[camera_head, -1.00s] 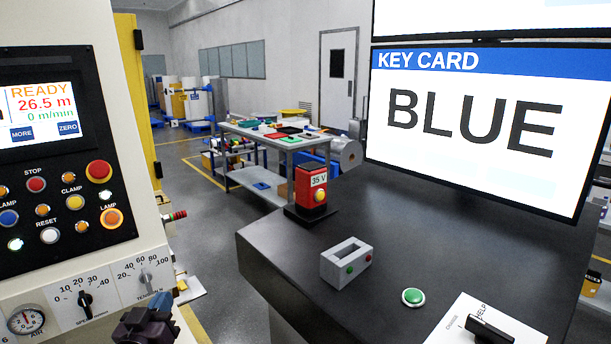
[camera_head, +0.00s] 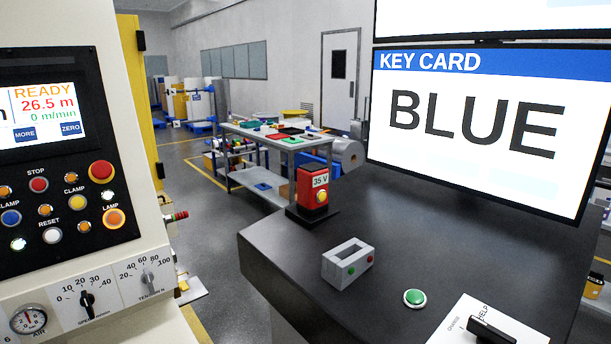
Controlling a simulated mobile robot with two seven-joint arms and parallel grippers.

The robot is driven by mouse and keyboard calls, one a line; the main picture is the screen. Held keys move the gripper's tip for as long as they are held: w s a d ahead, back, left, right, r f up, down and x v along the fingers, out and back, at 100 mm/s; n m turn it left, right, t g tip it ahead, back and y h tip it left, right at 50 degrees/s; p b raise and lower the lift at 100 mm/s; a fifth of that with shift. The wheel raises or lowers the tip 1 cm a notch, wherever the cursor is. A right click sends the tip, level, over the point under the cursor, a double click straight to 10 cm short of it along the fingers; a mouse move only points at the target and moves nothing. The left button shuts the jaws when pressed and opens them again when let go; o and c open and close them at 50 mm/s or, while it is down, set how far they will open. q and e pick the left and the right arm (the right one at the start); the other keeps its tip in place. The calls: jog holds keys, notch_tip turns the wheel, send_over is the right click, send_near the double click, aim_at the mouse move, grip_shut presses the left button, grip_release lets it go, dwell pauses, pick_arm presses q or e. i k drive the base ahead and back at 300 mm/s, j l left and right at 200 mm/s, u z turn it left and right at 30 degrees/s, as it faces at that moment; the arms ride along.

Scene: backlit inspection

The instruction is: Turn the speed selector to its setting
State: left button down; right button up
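The speed selector (camera_head: 87,299) is a black knob on a white plate low on the machine panel at the left. Its printed scale runs from 0 to 40 around the knob. The knob's pointer looks roughly upright, near the 20 mark; the exact setting is too small to tell. A grey tension knob (camera_head: 149,278) with a scale up to 100 sits just right of it. Neither of my grippers shows in the view.
The control panel (camera_head: 60,165) above has several lit buttons and a display (camera_head: 42,116) reading READY, 26.5 m. An air gauge (camera_head: 29,320) is left of the selector.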

aim_at(87, 300)
jog(key=k+l+u, duration=0.1)
jog(key=k+u, duration=0.45)
jog(key=i+u, duration=0.35)
jog(key=i+l+u, duration=0.15)
jog(key=u, duration=0.25)
jog(key=k, duration=0.4)
jog(key=z, duration=1.1)
jog(key=j+z, duration=0.55)
jog(key=j, duration=0.3)
jog(key=k, duration=0.05)
